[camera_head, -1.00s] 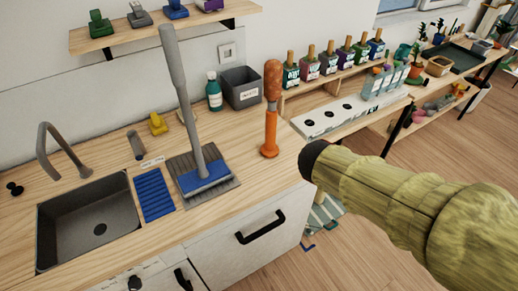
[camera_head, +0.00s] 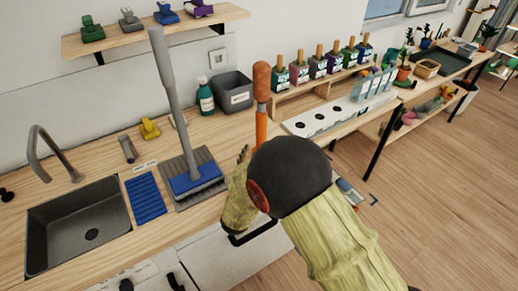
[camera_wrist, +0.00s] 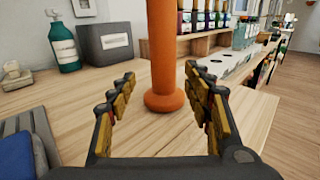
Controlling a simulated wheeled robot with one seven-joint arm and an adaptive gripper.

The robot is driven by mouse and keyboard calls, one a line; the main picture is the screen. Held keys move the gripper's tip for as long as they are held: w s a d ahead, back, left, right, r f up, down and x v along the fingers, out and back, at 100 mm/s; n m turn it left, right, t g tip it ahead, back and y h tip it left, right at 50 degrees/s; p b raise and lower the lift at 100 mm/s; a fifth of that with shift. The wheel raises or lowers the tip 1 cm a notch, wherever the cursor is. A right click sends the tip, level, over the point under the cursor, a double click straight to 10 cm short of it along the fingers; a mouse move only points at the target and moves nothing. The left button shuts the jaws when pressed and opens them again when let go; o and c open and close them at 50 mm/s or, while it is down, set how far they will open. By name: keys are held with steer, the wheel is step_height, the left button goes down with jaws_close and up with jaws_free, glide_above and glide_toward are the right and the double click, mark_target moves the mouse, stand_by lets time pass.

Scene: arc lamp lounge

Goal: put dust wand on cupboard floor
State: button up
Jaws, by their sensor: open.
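An orange upright tool with a brown-orange handle, which I take for the dust wand (camera_head: 261,90), stands on the wooden counter. Its shaft and round foot (camera_wrist: 164,101) show in the wrist view. My gripper (camera_wrist: 160,78) is open, its fingers spread to either side of the shaft; I cannot tell whether the shaft is fully between the tips. In the head view my arm hides the wand's lower part. The white cupboard front (camera_head: 205,256) is below the counter, with a dark handle (camera_head: 255,232) partly behind my arm. The cupboard floor is not visible.
A grey broom-like tool with a blue foot (camera_head: 197,181) stands on a grey mat left of the wand. A sink (camera_head: 78,225), a blue ribbed mat (camera_head: 146,198), a teal bottle (camera_head: 205,97) and a grey bin (camera_head: 232,92) are nearby. Bottles line a shelf at right.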

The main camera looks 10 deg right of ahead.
mark_target(261, 142)
steer(key=b+x, duration=0.2)
steer(key=x, duration=0.4)
steer(key=shift+s+d, duration=0.1)
steer(key=shift+d, duration=0.15)
steer(key=shift+c, duration=1.2)
jaws_close()
steer(key=shift+r, duration=0.1)
